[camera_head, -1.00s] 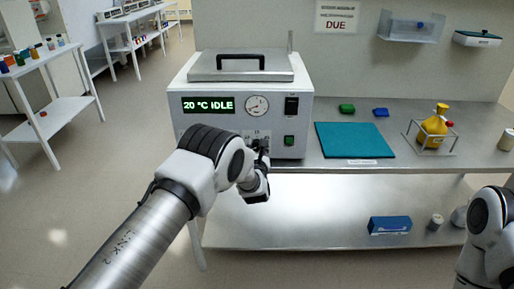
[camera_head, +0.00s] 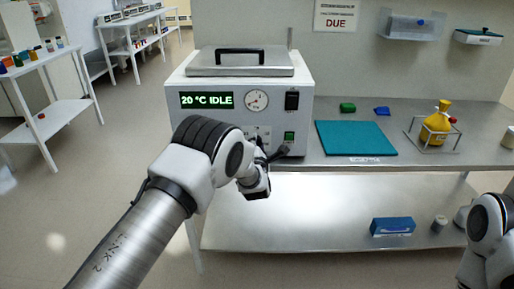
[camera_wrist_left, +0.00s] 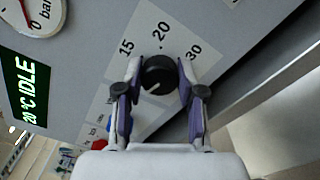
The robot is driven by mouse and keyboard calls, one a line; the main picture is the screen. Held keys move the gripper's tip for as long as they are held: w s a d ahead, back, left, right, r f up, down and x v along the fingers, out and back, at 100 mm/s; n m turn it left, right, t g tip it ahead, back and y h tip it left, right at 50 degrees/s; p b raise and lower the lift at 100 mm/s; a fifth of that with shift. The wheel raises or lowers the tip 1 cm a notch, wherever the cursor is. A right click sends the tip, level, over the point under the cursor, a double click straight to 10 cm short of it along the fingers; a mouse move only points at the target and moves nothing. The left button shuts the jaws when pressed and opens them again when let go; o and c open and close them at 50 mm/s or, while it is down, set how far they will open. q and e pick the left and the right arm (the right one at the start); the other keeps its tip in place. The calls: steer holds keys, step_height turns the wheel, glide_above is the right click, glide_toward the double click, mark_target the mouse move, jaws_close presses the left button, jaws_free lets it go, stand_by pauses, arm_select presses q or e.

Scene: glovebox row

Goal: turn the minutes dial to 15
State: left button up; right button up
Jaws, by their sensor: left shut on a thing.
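The minutes dial is a black round knob (camera_wrist_left: 159,80) on a pale printed scale (camera_wrist_left: 150,38) in the left wrist view. The numbers 15, 20 and 30 read clearly around its far side. A small white mark shows on the knob's near left part; I cannot tell exactly which number it points to. My left gripper (camera_wrist_left: 160,72) is shut on the knob, one finger on each side. In the head view my left gripper (camera_head: 270,153) is at the lower front of the white bath unit (camera_head: 216,128), and my arm hides the knob. My right gripper is out of view.
The unit's display (camera_head: 207,100) reads 20 °C IDLE, beside a round gauge (camera_head: 256,100). A teal mat (camera_head: 355,138) and yellow flask (camera_head: 437,122) stand right on the steel bench.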

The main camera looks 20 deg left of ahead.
arm_select(q)
steer(key=shift+f+m+b, duration=0.2)
steer(key=shift+m+b, duration=1.4)
steer(key=shift+m, duration=5.9)
steer(key=o, duration=1.1)
steer(key=shift+o, duration=0.2)
